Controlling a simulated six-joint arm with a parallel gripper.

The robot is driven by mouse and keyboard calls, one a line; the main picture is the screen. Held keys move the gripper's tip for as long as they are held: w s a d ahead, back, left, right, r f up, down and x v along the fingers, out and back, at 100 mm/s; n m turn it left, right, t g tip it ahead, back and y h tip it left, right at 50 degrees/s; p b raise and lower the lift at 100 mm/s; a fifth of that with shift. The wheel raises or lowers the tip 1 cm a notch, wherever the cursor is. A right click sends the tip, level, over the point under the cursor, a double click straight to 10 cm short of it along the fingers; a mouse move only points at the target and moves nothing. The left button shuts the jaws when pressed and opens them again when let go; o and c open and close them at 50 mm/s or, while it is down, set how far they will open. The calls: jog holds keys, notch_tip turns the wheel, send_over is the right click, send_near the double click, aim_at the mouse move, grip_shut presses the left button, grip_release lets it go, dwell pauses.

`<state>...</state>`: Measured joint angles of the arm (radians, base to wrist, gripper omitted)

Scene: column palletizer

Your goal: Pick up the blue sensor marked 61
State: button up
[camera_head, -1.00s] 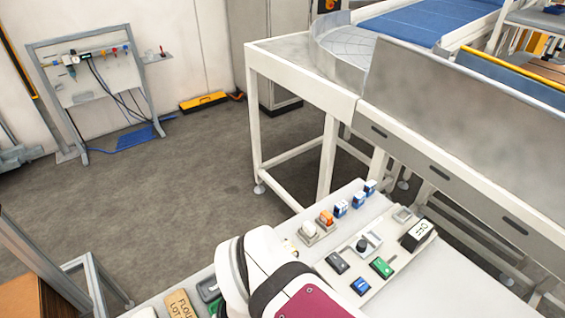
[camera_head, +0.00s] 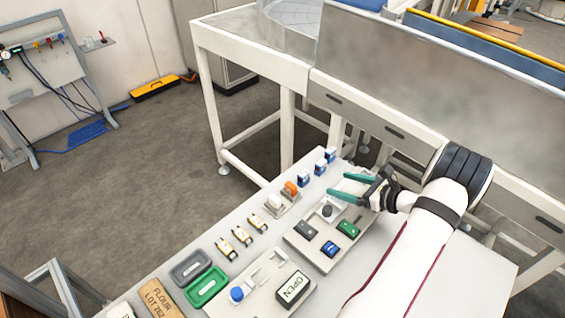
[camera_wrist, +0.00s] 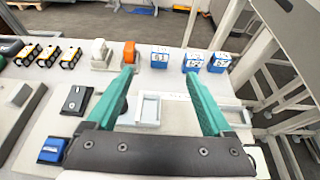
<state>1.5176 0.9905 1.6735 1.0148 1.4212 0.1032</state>
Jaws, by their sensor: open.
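Three small blue-and-white sensors stand in a row at the far edge of the table. In the wrist view, the leftmost sensor (camera_wrist: 159,57) has a label that looks like 61, though it is small. The middle sensor (camera_wrist: 193,60) and the right sensor (camera_wrist: 219,62) have labels I cannot read surely. In the head view, the row's nearest sensor (camera_head: 305,177) is at the left end. My gripper (camera_head: 336,184) has teal fingers, open and empty, above the table and short of the sensors. In the wrist view, the leftmost sensor shows beyond the gap between the fingertips (camera_wrist: 160,74).
White and orange rocker parts (camera_head: 290,189) stand left of the sensors, then several yellow-black parts (camera_head: 241,236). A grey panel (camera_head: 300,245) with black, green and blue blocks lies beneath the arm. A conveyor frame (camera_head: 400,100) stands behind the table.

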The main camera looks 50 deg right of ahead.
aim_at(307, 175)
jog(key=x, duration=1.5)
jog(key=shift+w+f, duration=0.1)
jog(key=shift+f, duration=0.25)
grip_shut()
